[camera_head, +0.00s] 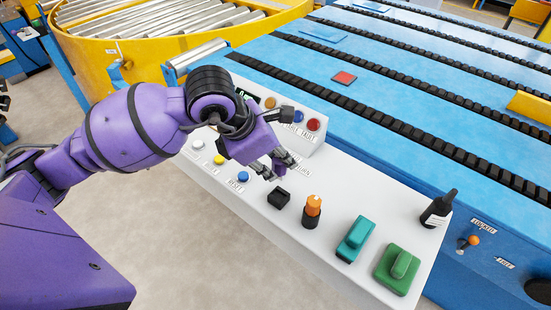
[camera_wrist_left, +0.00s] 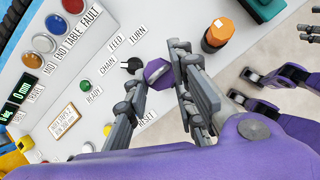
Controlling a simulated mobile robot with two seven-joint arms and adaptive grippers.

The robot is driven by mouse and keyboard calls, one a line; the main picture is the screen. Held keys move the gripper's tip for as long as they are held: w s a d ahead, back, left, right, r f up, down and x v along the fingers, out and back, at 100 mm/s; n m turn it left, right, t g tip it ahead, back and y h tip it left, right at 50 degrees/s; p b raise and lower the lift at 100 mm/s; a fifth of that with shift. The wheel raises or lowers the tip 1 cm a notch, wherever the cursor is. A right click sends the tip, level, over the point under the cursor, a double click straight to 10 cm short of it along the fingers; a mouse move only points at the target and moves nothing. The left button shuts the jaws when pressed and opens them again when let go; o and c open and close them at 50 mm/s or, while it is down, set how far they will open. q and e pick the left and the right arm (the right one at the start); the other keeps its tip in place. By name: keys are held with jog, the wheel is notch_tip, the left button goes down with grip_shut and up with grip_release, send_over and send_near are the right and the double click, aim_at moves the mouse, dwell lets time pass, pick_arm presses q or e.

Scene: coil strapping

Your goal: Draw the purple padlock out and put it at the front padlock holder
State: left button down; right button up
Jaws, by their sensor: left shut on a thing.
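My left gripper (camera_head: 276,172) reaches down over the white control console. In the left wrist view, its grey fingers (camera_wrist_left: 166,92) are closed around the purple padlock (camera_wrist_left: 157,72). The padlock's body shows between the fingertips; its shackle cannot be made out. A small black block (camera_head: 279,198) stands on the console just in front of the fingers. I cannot tell which part is the front padlock holder. Another purple and grey gripper, apparently my right (camera_wrist_left: 275,78), shows in the left wrist view; its opening is unclear.
The blue chain table (camera_head: 350,110) lies behind.

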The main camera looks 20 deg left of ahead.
jog(key=shift+s+a+f, duration=0.1)
jog(key=shift+s, duration=0.05)
pick_arm(q)
jog(key=shift+s+f+b, duration=0.1)
jog(key=shift+f+b, duration=0.6)
jog(key=shift+f, duration=0.6)
jog(key=shift+f+b, duration=0.5)
jog(key=shift+f, duration=0.4)
jog(key=shift+f+b, duration=0.45)
jog(key=shift+f, duration=0.25)
pick_arm(e)
jog(key=shift+s+f, duration=0.2)
jog(key=shift+f, duration=1.35)
jog(key=shift+s, duration=0.25)
jog(key=shift+s+f+g, duration=0.3)
pick_arm(q)
jog(key=shift+f, duration=0.15)
pick_arm(e)
jog(key=shift+f, duration=0.2)
